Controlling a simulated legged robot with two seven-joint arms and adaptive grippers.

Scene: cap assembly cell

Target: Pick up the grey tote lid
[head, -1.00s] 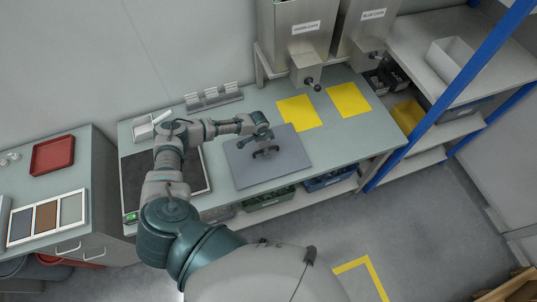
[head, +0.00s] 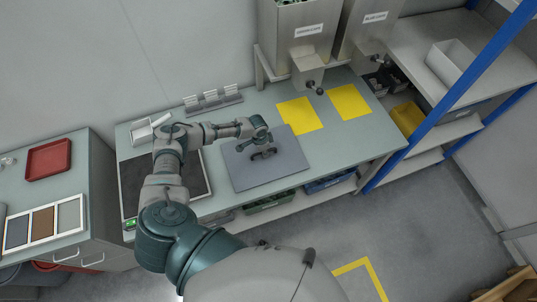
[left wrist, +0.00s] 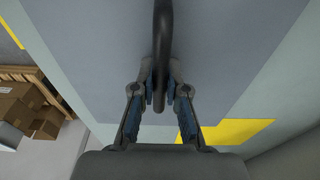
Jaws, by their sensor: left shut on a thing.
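The grey tote lid (head: 285,172) is a flat rectangular panel lying over the green-grey workbench, with a dark arched handle (head: 262,154) near its middle. My left gripper (head: 263,143) is at the handle from above. In the left wrist view the two fingers of my left gripper (left wrist: 160,85) are closed on the dark handle (left wrist: 162,30), with the grey lid (left wrist: 90,40) filling the area behind it. I cannot tell whether the lid touches the bench. My right gripper is not in view.
Two yellow squares (head: 300,116) lie on the bench to the right of the lid, below steel hoppers (head: 296,35). A dark panel (head: 133,182) is on the left. A blue post (head: 450,95) stands at the right. A small grey rack (head: 213,103) sits at the back.

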